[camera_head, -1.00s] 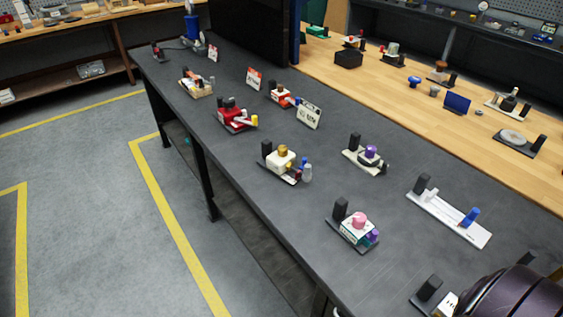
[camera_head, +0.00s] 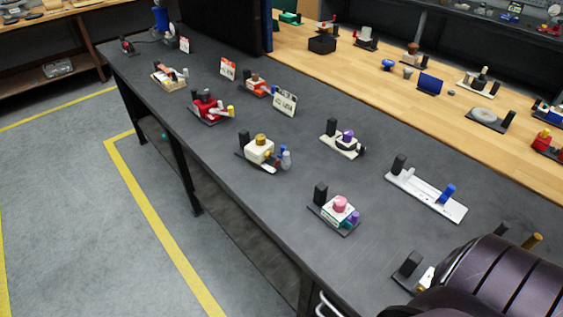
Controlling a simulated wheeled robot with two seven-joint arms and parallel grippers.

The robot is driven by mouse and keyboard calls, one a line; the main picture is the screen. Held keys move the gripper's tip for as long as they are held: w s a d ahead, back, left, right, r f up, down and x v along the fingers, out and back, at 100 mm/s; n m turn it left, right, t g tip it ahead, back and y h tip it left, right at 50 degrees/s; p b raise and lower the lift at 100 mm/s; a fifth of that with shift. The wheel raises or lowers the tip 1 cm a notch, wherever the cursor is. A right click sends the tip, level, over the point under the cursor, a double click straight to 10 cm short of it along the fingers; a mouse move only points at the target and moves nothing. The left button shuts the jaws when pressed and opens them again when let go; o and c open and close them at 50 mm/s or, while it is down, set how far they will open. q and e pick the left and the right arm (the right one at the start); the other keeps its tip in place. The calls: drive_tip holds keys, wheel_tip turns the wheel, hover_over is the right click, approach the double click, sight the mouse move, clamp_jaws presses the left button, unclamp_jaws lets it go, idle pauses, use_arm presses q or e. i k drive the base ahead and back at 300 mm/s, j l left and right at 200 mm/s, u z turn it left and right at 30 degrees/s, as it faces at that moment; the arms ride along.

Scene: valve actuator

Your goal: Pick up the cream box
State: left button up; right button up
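A cream box (camera_head: 260,149) with a gold knob on top stands on a dark base on the dark bench, near the middle of the head view. A black upright block is at its left. Small blue and grey cylinders stand at its right. Neither of my grippers shows in the view. A large dark rounded part at the bottom right looks like one of my arm links, well apart from the cream box. It hides part of another fixture.
The dark bench top (camera_head: 250,205) carries several other fixtures. A white box with a pink knob (camera_head: 340,210) is nearer, and a red valve (camera_head: 206,106) farther left. A white rail (camera_head: 425,192) lies to the right. The floor left of the bench is clear.

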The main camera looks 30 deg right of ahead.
sight(258, 156)
drive_tip(key=z, duration=0.55)
drive_tip(key=i+j+z, duration=0.15)
drive_tip(key=z, duration=0.3)
drive_tip(key=i+j+z, duration=0.15)
drive_tip(key=z, duration=0.35)
drive_tip(key=i+j+z, duration=0.1)
drive_tip(key=j+z, duration=0.55)
drive_tip(key=z, duration=0.25)
drive_tip(key=k+j+z, duration=0.1)
drive_tip(key=j+z, duration=0.25)
drive_tip(key=j, duration=1.7)
